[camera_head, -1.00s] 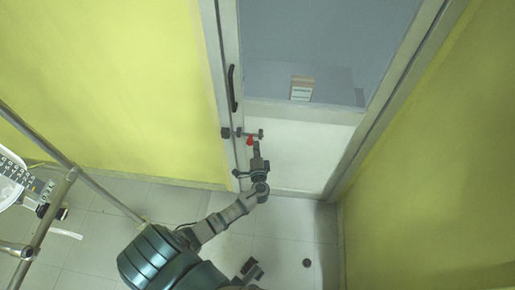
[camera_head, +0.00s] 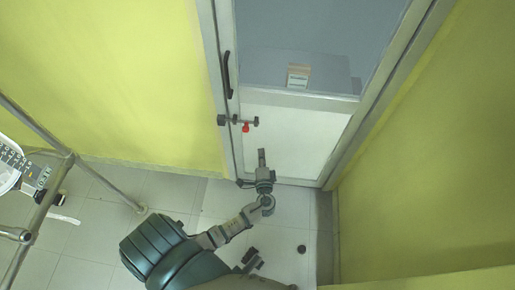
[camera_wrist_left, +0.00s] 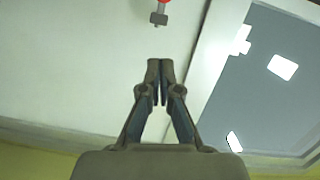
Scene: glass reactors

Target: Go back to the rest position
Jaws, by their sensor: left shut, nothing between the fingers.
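My left gripper (camera_head: 261,153) is in front of the door's white lower panel (camera_head: 290,138), below the red piece (camera_head: 245,128) on the latch bar (camera_head: 238,121). In the left wrist view my left gripper (camera_wrist_left: 160,64) has its fingertips together, with nothing between them. The red piece (camera_wrist_left: 163,2) shows at the top edge there, apart from the fingertips, with a dark block (camera_wrist_left: 159,18) beside it.
The door has a dark vertical handle (camera_head: 227,75) and a glass pane with a small label (camera_head: 298,77). Yellow walls stand on both sides. A metal rail frame (camera_head: 67,170) with a keypad device (camera_head: 33,172) stands at the left. A small dark round spot (camera_head: 301,249) lies on the tiled floor.

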